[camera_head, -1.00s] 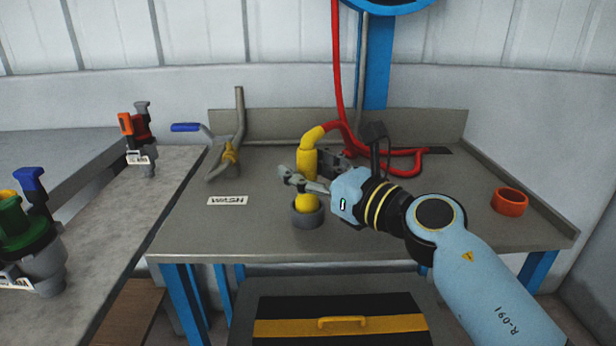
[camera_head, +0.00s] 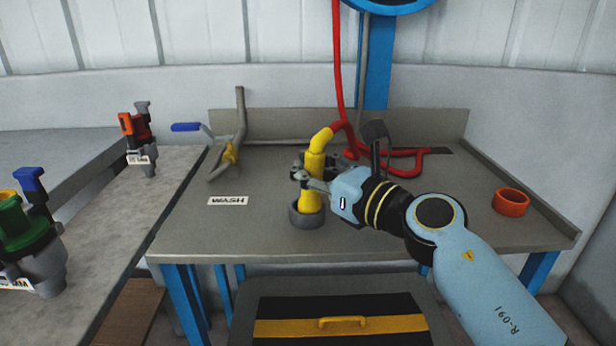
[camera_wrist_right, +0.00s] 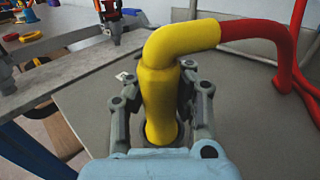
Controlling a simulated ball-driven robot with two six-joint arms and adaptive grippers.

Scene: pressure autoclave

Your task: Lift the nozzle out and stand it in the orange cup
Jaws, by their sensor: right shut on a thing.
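The yellow nozzle (camera_head: 315,165) stands near upright, tilted slightly, with its lower end in the grey cup (camera_head: 306,214) on the table. Its bent top joins a red hose. My right gripper (camera_head: 308,176) is shut on the nozzle's body from the right. In the right wrist view the nozzle (camera_wrist_right: 160,100) sits between the two fingers (camera_wrist_right: 160,105), and its foot is inside the dark ring of the grey cup. The orange cup (camera_head: 510,201) stands empty at the right of the table. My left gripper is not in view.
The red hose (camera_head: 337,70) hangs from above and loops on the table behind the gripper. A grey pipe with a blue handle (camera_head: 186,127) stands at the back left. A WASH label (camera_head: 228,201) lies left of the grey cup. The table between gripper and orange cup is clear.

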